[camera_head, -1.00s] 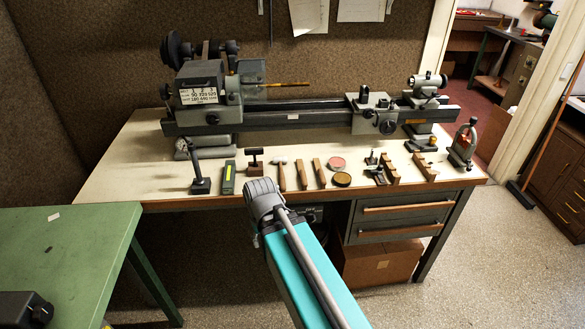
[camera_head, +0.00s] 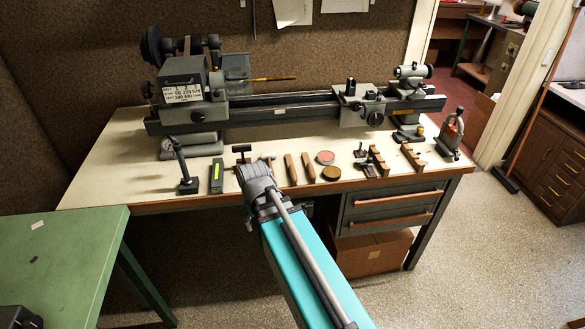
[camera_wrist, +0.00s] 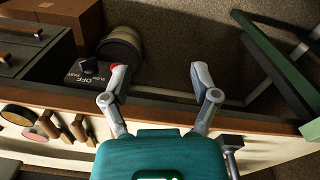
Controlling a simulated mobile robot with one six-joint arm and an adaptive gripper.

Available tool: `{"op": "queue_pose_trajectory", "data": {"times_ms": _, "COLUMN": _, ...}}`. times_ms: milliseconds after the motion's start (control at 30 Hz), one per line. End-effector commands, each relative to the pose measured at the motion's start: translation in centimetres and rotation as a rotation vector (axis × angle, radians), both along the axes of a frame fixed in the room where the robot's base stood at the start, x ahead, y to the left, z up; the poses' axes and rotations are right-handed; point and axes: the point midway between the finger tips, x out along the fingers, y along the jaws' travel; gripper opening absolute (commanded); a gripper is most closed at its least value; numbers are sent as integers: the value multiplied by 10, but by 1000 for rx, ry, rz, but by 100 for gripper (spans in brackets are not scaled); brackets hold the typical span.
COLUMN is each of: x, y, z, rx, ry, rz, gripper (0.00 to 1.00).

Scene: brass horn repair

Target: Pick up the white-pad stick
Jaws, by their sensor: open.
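Several slim wooden sticks lie near the front edge of the lathe bench. In the head view, two brown sticks, a left one (camera_head: 290,169) and a right one (camera_head: 308,167), lie left of the round tins. A pale-headed piece (camera_head: 268,160) beside them is partly covered by my arm. I cannot tell for certain which is the white-pad stick. My gripper (camera_wrist: 160,76) is open and empty in the wrist view, its fingers spread over the bench's front edge. Stick ends (camera_wrist: 77,128) show left of it, apart from the fingers. My gripper is hidden behind my arm in the head view.
The red-topped tin (camera_head: 325,157) and brown tin (camera_head: 331,173) lie right of the sticks. A green box (camera_head: 217,175) and dark stand (camera_head: 185,180) are to the left. The lathe (camera_head: 290,110) spans the back. A green table (camera_head: 60,260) stands front left.

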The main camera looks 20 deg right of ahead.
Motion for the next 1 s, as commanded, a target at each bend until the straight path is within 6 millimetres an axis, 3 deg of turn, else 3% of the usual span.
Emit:
{"op": "queue_pose_trajectory", "data": {"times_ms": 33, "x": 17, "y": -6, "z": 7, "rx": -7, "ry": 0, "rz": -11, "gripper": 78}}
{"op": "queue_pose_trajectory", "data": {"times_ms": 267, "x": 85, "y": -41, "z": 33, "rx": -53, "ry": 5, "rz": -82, "gripper": 78}}
{"op": "queue_pose_trajectory", "data": {"times_ms": 600, "x": 189, "y": -128, "z": 73, "rx": -131, "ry": 17, "rz": -194, "gripper": 78}}
{"op": "queue_pose_trajectory", "data": {"times_ms": 800, "x": 226, "y": -169, "z": 87, "rx": -165, "ry": 23, "rz": -241, "gripper": 78}}
{"op": "queue_pose_trajectory", "data": {"times_ms": 1000, "x": 237, "y": -184, "z": 92, "rx": -179, "ry": 26, "rz": -259, "gripper": 78}}
